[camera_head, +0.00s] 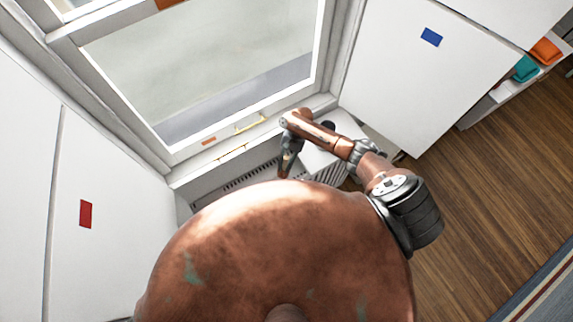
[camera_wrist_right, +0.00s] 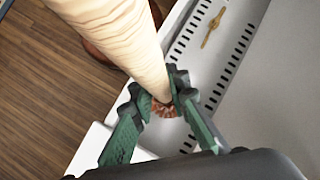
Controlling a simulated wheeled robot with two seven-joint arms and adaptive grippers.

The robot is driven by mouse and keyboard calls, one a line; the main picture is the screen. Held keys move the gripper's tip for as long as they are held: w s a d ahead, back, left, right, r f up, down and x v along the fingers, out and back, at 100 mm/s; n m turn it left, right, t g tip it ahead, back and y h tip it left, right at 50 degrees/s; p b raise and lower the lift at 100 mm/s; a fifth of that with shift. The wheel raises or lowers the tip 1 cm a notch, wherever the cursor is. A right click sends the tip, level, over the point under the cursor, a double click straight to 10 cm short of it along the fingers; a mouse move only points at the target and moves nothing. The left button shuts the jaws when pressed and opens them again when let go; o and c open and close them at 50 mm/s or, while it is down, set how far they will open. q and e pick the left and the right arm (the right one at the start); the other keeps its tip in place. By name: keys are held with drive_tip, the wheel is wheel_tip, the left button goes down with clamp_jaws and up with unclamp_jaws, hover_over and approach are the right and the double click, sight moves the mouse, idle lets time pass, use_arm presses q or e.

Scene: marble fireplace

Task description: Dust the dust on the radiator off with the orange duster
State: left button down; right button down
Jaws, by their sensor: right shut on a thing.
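The radiator (camera_head: 212,193) is a white unit with dark slots below the window, partly hidden by my own body; in the wrist view, its slotted top (camera_wrist_right: 190,63) runs at the upper right. My right gripper (camera_head: 287,163) points down over it. In the wrist view, its green fingers (camera_wrist_right: 167,98) are shut on a long cream, wrinkled rod with a reddish-brown end, seemingly the duster (camera_wrist_right: 125,38). Its far part leaves the frame at the top left. A small tan piece (camera_wrist_right: 213,27) lies beside the slots; I cannot tell if it is dust. My left gripper is not in view.
The window (camera_head: 215,75) with a yellow handle (camera_head: 250,123) stands behind the radiator. White panels flank it, one with a red patch (camera_head: 86,214), one with a blue patch (camera_head: 431,37). A shelf (camera_head: 503,92) holds teal and orange items at right. Wooden floor (camera_head: 470,165) is clear.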

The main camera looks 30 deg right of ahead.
drive_tip(key=shift+a+p, duration=1)
drive_tip(key=shift+a, duration=1.85)
drive_tip(key=shift+d, duration=3.05)
drive_tip(key=d, duration=0.4)
drive_tip(key=d+b, duration=0.1)
drive_tip(key=d, duration=0.1)
drive_tip(key=shift+w, duration=0.25)
